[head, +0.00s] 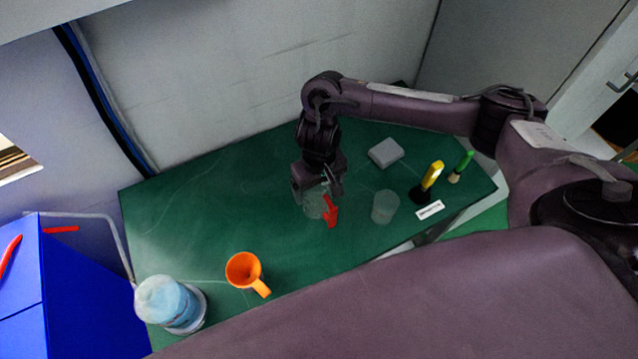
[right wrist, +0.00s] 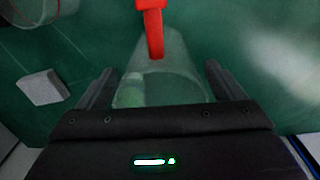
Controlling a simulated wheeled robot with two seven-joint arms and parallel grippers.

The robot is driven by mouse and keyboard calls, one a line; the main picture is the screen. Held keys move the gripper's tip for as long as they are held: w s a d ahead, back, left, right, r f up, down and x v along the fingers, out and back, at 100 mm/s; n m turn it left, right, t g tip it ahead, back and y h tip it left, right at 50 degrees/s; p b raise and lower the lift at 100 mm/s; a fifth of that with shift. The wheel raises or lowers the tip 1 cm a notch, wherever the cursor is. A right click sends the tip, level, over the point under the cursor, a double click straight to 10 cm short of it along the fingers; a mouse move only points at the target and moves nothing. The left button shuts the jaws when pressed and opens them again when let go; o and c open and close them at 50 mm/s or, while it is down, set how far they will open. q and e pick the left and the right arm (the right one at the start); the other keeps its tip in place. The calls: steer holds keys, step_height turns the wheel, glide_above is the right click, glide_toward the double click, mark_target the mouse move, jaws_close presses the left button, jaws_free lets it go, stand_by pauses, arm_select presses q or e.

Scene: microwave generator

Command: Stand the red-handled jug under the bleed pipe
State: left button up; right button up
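The clear jug (head: 312,205) with a red handle (head: 330,211) stands on the green table under my right gripper (head: 318,186). In the right wrist view the jug (right wrist: 172,72) lies between the two fingers of the right gripper (right wrist: 160,80), its red handle (right wrist: 152,25) pointing away from the palm. The fingers look spread on either side of it; firm contact does not show. A thin grey pipe (head: 116,238), which looks like the bleed pipe, bends down at the left towards a clear container with blue contents (head: 168,302). My left gripper is not in view.
An orange mug (head: 244,270) stands right of the blue container. A second clear vessel (head: 385,207), a grey block (head: 386,152), yellow (head: 432,175) and green-handled (head: 463,162) brushes and a white label (head: 430,210) are at the right. The table's left middle is clear.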

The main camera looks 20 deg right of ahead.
steer(key=shift+o, duration=0.8)
